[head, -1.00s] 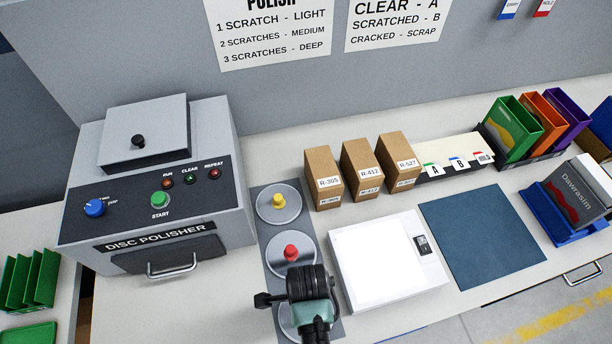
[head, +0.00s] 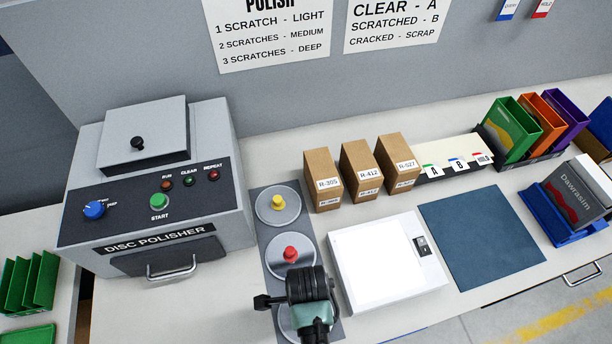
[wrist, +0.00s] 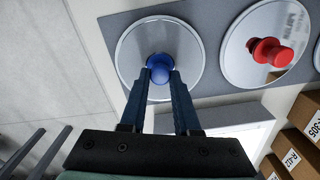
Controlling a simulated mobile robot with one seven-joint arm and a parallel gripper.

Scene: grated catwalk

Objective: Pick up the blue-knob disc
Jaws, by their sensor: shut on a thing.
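The blue-knob disc (wrist: 184,48) is a shiny silver disc with a blue knob (wrist: 159,68) at its centre, lying on a grey strip in the wrist view. My gripper (wrist: 160,76) is over it, its two dark blue fingers closed on the knob from both sides. In the head view my gripper (head: 308,290) hides the knob and most of this disc; only part of the disc's rim (head: 286,322) shows. I cannot tell whether the disc is clear of the strip.
The red-knob disc (head: 275,263) and yellow-knob disc (head: 270,210) lie on the same grey strip (head: 265,237). A white light panel (head: 375,262) stands close on the right. The disc polisher (head: 100,237) is on the left. Small cardboard boxes (head: 357,162) stand behind the panel.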

